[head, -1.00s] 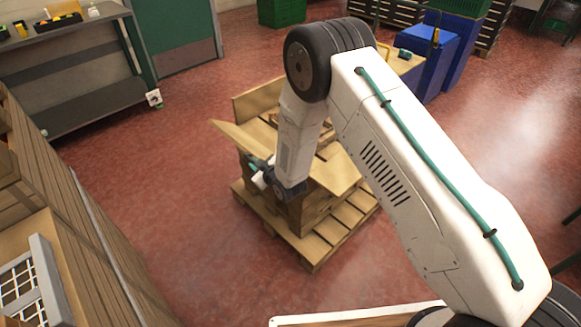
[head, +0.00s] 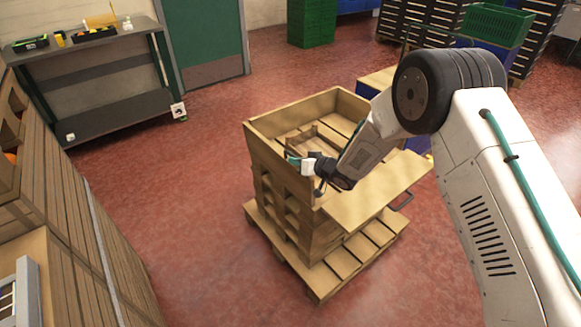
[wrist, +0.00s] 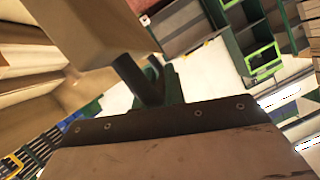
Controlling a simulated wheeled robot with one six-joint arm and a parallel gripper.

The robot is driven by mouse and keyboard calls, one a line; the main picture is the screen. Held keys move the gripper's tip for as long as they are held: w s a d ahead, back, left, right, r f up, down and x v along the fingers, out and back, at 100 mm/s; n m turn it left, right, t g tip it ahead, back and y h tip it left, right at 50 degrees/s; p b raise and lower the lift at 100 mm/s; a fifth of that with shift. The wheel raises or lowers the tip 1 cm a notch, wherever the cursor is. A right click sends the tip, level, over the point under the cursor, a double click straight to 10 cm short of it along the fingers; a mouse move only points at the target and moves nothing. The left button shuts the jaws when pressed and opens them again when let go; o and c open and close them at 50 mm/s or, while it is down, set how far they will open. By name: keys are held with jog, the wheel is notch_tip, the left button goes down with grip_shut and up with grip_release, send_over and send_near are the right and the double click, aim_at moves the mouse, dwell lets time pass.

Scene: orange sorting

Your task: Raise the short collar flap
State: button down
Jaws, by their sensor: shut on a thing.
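A wooden collar box stands on a pallet (head: 345,275). Its short flap (head: 268,158), on the left side, stands about upright in the head view. My gripper (head: 299,162) is at the top edge of this flap, towards its near end, and is shut on it. The exact grip is small and partly hidden by my wrist. In the wrist view a brown panel (wrist: 180,155) with a dark riveted strip fills the bottom, close to my gripper (wrist: 152,85). Another flap (head: 375,195), with a handle, leans outward at the front right.
The back wall of the box (head: 295,110) is upright. Wooden crates (head: 60,240) stand at the left. A dark workbench (head: 95,95) is behind them, near a green door (head: 203,45). Red floor is open between the crates and the pallet.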

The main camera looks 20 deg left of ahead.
jog(key=shift+w+d+r, duration=0.1)
jog(key=shift+w+d, duration=0.4)
jog(key=shift+w, duration=0.35)
jog(key=c, duration=1.5)
grip_release()
jog(key=shift+d, duration=0.1)
jog(key=shift+o, duration=0.2)
jog(key=v, duration=0.7)
jog(key=shift+s+d, duration=0.2)
jog(key=shift+d, duration=0.15)
jog(key=shift+w+r, duration=0.1)
